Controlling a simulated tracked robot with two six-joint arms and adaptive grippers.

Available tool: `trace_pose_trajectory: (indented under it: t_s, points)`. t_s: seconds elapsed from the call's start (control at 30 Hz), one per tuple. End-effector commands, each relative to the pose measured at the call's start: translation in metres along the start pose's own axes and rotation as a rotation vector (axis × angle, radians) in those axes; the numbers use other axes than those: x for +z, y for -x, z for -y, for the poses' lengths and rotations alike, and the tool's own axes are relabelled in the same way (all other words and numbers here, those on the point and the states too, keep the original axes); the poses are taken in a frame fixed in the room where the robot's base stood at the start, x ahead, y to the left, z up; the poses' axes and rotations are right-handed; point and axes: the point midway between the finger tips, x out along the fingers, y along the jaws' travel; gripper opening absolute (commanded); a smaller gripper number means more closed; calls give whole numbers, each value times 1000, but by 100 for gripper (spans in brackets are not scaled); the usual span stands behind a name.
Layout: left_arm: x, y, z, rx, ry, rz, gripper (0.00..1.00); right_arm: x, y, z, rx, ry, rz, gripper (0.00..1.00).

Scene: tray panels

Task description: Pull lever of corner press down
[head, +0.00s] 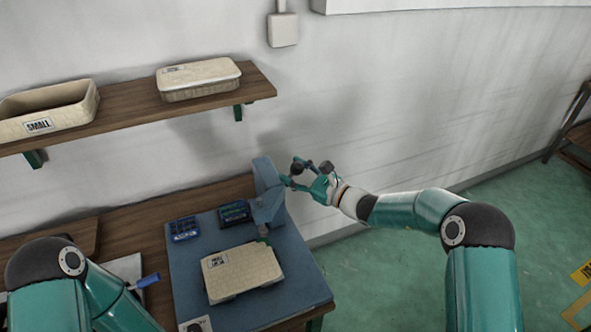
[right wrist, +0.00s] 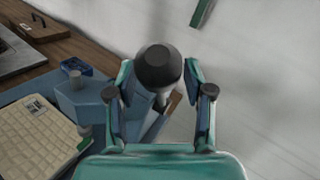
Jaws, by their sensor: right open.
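The corner press (head: 267,190) is a blue-grey device at the back right corner of the blue work mat. It also shows in the right wrist view (right wrist: 85,102). Its lever ends in a dark round knob (right wrist: 158,68), standing up between my right fingers; the shaft below is partly hidden. My right gripper (head: 304,174) is open around the knob, one finger on each side, beside the press. The fingers also show in the right wrist view (right wrist: 158,85), and I cannot tell whether they touch the knob. My left arm enters at bottom left; its gripper is out of view.
A cream padded tray panel (head: 240,275) with a label lies on the blue mat (head: 190,275). Two small dark blue bins (head: 185,229) (head: 234,212) stand behind it. A wooden shelf (head: 130,112) above holds cream trays.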

Motion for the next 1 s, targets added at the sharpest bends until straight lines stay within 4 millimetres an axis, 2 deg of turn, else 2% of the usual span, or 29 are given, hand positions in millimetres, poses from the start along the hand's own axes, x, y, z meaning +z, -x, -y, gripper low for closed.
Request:
trace_pose_trajectory:
  t_s: [0.2,0.5,0.53,1.0]
  points:
    - [0,0,0,0,0,0,40,0,0,0,0,0,0,52]
    - [0,0,0,0,0,0,40,0,0,0,0,0,0,2]
    - [0,0,0,0,0,0,40,0,0,0,0,1,1,0]
    - [0,-3,1,0,0,0,40,3,0,1,-3,6,14,0]
